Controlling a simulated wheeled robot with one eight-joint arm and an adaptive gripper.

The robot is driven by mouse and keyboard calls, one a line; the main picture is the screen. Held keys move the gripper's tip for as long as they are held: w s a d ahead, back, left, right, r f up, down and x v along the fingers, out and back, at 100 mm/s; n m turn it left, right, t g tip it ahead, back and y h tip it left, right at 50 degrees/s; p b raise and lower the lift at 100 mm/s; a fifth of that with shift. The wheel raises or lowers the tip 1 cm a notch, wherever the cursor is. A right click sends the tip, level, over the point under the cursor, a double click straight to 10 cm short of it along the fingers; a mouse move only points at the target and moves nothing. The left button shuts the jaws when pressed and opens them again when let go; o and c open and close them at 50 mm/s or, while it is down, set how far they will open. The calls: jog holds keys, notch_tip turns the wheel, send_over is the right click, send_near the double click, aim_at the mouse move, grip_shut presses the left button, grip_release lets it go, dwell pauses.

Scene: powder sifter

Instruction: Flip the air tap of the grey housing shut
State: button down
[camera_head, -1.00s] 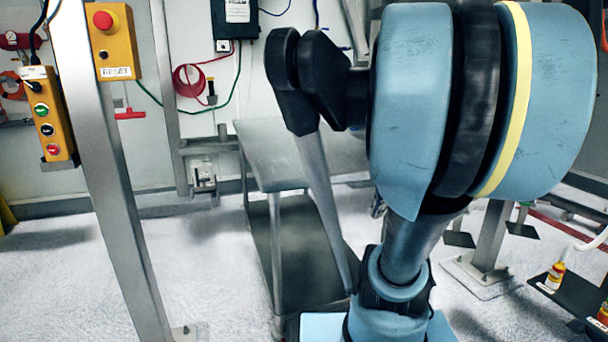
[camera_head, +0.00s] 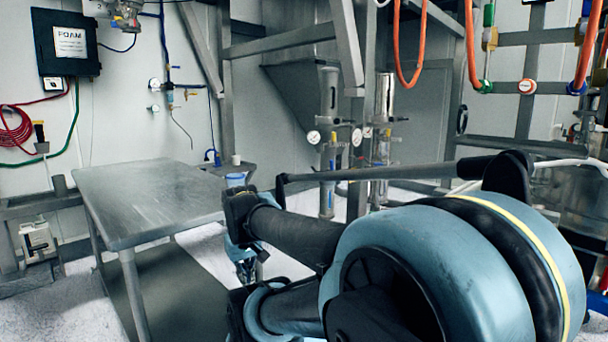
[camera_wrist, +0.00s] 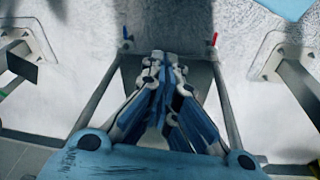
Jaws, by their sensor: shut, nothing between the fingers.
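My gripper (camera_wrist: 166,60) is shut and empty in the wrist view, its fingers together above a pale floor between metal legs. In the head view part of my gripper (camera_head: 249,268) shows below the arm, beyond the table's right edge. Two upright grey cylinders, the left one (camera_head: 328,92) and the right one (camera_head: 384,95), stand on the rack with round gauges beside them. I cannot tell which part is the grey housing.
A bare metal table (camera_head: 150,195) stands left of my arm. Orange hoses (camera_head: 412,50) hang from the frame at upper right. In the wrist view, a red-handled fitting (camera_wrist: 214,40) and a blue-tipped fitting (camera_wrist: 125,33) flank my gripper.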

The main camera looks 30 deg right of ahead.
jog(key=w+d+r+n+h, duration=0.4)
jog(key=w+d+r+n, duration=0.3)
jog(key=w+d+r, duration=0.5)
jog(key=w+d+r+n+h, duration=0.3)
jog(key=w+d+r+n, duration=0.55)
jog(key=w+d, duration=0.7)
jog(key=n+h, duration=0.3)
jog(key=n, duration=0.2)
send_near(332, 165)
jog(key=w+d+f, duration=0.1)
jog(key=d+f, duration=0.2)
jog(key=f, duration=0.2)
jog(key=shift+d+f, duration=0.2)
jog(key=shift+f, duration=0.15)
jog(key=shift+w+a, duration=0.1)
jog(key=shift+w, duration=0.15)
